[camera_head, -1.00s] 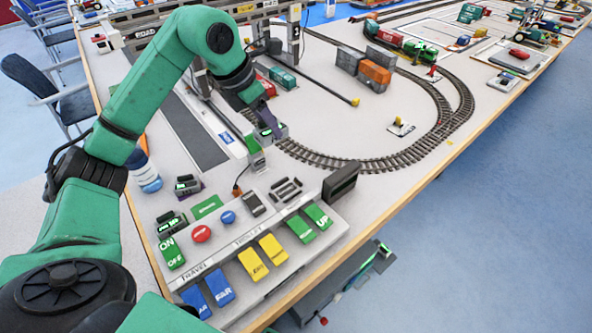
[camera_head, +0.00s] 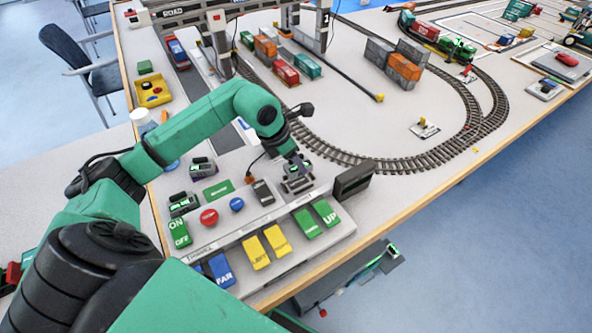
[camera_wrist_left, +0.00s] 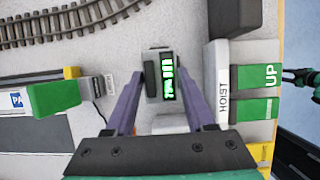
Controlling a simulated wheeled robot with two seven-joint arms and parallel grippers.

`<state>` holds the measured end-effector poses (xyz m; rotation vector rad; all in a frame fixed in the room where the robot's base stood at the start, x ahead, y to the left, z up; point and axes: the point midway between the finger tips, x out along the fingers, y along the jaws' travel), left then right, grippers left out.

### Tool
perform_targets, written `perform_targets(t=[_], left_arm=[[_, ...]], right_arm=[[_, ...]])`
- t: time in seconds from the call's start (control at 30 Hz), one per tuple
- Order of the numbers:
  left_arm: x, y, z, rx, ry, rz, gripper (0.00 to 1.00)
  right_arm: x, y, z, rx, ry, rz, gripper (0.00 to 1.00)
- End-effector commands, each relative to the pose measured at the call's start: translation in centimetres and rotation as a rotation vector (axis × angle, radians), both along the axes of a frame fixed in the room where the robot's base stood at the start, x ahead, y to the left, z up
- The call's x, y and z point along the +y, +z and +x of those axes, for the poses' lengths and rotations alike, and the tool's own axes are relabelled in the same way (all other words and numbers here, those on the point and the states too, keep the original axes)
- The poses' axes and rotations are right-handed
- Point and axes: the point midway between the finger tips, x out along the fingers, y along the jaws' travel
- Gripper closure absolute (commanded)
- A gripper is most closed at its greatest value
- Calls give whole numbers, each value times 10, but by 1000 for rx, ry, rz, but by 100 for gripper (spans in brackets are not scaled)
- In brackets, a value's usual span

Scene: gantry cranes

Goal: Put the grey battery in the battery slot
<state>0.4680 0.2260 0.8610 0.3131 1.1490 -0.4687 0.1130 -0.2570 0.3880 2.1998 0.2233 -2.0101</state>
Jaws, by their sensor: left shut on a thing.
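The grey battery (camera_wrist_left: 152,72) has a dark body and a lit green display. It is between the purple fingertips of my left gripper (camera_wrist_left: 160,80) in the left wrist view. In the head view my left gripper (camera_head: 299,164) is low over the control panel, shut on the battery (camera_head: 291,169). The battery slot (camera_head: 297,187) is a dark-edged recess directly below it, largely covered by the battery and fingers. I cannot tell whether the battery touches the slot.
Two similar units with green displays, one at the panel's back (camera_head: 201,167) and one at its left (camera_head: 183,204), stand nearby. A dark upright box (camera_head: 352,181) is right of the slot. Push buttons (camera_head: 255,252) line the front; curved rail track (camera_head: 400,163) runs behind.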

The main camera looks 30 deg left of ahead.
Motion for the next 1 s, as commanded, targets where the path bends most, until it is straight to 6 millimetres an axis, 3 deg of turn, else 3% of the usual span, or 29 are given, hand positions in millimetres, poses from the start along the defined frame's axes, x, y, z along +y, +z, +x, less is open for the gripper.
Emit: perform_targets(t=[0.3,0.63,0.67,0.7,0.73,1.0], left_arm=[[0,-48,0,0,1,-2,100],[0,-54,0,-2,0,0,100],[0,-54,0,-1,0,-1,38],[0,-53,0,-1,0,-1,23],[0,-53,0,-1,0,-1,16],[0,-52,0,-1,0,-1,16]], right_arm=[[-3,7,1,-2,2,-5,50],[-4,1,2,-3,1,-6,50],[-4,2,2,-3,1,-6,50],[-4,3,2,-3,1,-6,50],[-4,3,2,-3,1,-6,50],[-4,3,2,-3,2,-5,50]])
